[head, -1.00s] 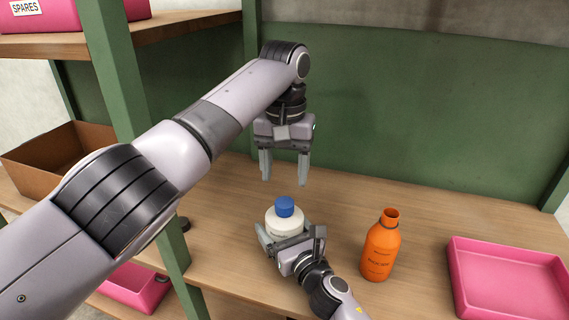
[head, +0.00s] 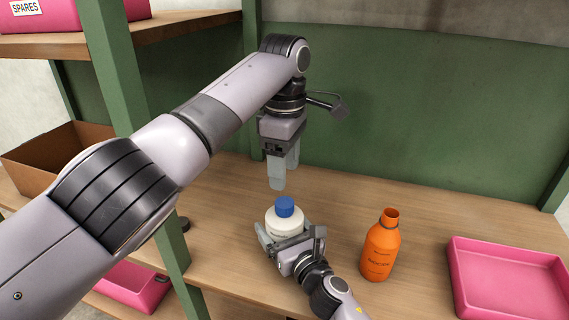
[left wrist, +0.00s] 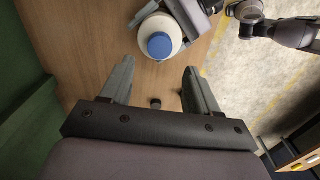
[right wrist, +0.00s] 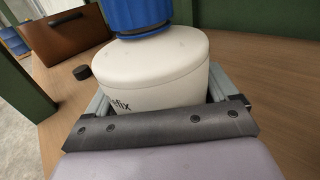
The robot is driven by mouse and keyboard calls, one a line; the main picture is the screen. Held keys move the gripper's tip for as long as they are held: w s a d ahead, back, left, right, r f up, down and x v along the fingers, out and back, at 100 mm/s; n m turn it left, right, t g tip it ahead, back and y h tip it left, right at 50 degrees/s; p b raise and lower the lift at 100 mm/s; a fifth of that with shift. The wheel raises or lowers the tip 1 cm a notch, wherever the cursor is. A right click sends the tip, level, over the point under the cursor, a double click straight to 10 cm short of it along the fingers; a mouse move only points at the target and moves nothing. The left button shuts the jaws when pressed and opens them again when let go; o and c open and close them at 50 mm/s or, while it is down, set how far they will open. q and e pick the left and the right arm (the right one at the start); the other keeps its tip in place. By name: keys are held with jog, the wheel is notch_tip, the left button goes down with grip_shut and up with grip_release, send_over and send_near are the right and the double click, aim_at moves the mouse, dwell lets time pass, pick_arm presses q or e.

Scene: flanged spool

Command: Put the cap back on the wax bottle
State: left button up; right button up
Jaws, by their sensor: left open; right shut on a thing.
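A white bottle (head: 284,222) with a blue cap (head: 285,206) on its top stands upright on the wooden shelf. Its label is mostly hidden, with "fix" legible in the right wrist view. My right gripper (head: 283,238) is shut on the white bottle's body, one finger on each side. An orange bottle (head: 381,248) stands upright to the right, its neck open and uncapped; I cannot read its label surely. A small dark round piece (right wrist: 82,72), perhaps a cap, lies on the shelf. My left gripper (head: 283,178) is open and empty, pointing down above and behind the blue cap.
A pink tray (head: 508,282) sits at the right. A brown box (head: 62,155) is at the left, beyond a green post (head: 128,120). A green back panel (head: 420,120) closes the rear. The shelf behind the orange bottle is clear.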

aim_at(284, 202)
pick_arm(q)
jog(key=shift+n, duration=0.3)
jog(key=shift+f, duration=4)
jog(key=shift+c, duration=0.3)
grip_shut()
